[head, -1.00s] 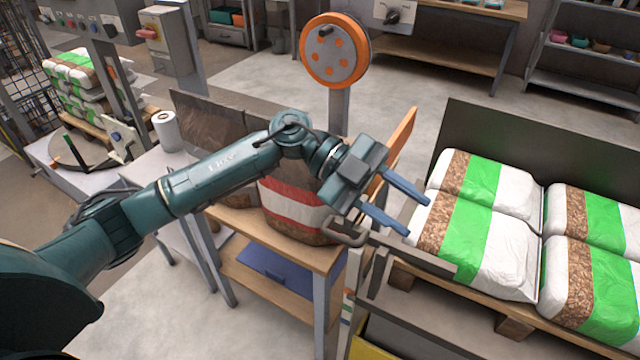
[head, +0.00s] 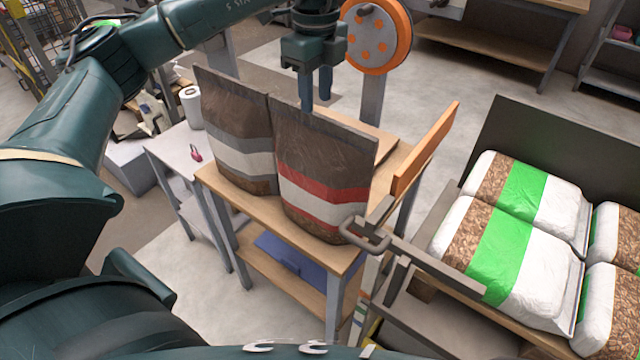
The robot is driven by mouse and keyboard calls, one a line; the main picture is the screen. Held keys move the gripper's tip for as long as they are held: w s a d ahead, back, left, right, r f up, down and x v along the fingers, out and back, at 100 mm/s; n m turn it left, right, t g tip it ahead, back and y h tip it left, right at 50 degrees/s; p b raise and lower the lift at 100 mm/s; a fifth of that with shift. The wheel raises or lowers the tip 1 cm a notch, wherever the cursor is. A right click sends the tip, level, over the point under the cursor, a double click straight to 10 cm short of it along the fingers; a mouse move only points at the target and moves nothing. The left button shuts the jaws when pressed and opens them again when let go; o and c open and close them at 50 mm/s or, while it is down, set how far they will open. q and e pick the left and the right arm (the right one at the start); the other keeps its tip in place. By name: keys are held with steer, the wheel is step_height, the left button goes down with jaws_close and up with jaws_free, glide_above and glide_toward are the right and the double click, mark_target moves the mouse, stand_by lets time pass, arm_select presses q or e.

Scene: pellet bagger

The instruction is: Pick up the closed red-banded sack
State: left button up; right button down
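The red-banded sack (head: 322,168) stands upright on the wooden bench in the head view. It is brown with a red and white band, and its top edge looks flat and closed. A similar brown sack with a grey and white band (head: 236,135) stands just left of it. My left gripper (head: 316,100) points down above the red-banded sack's top edge, near its left half. Its two fingers are apart with nothing seen between them. The fingertips overlap the sack's top in the picture; I cannot tell whether they touch it. My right gripper is not in view.
The wooden bench (head: 225,196) has an orange upright board (head: 425,150) at its right end. A grey metal handle (head: 365,236) sits close to the red-banded sack's lower right. Green-banded sacks (head: 500,250) lie on a pallet at right. An orange disc (head: 376,35) stands behind.

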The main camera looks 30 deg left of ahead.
mark_target(319, 128)
arm_select(q)
steer(key=f, duration=0.5)
steer(key=f+p, duration=0.1)
steer(key=f, duration=0.1)
steer(key=shift+w+d+f, duration=0.1)
steer(key=shift+w+f, duration=0.05)
steer(key=shift+w, duration=0.1)
steer(key=shift+c, duration=0.2)
jaws_close()
stand_by(0.4)
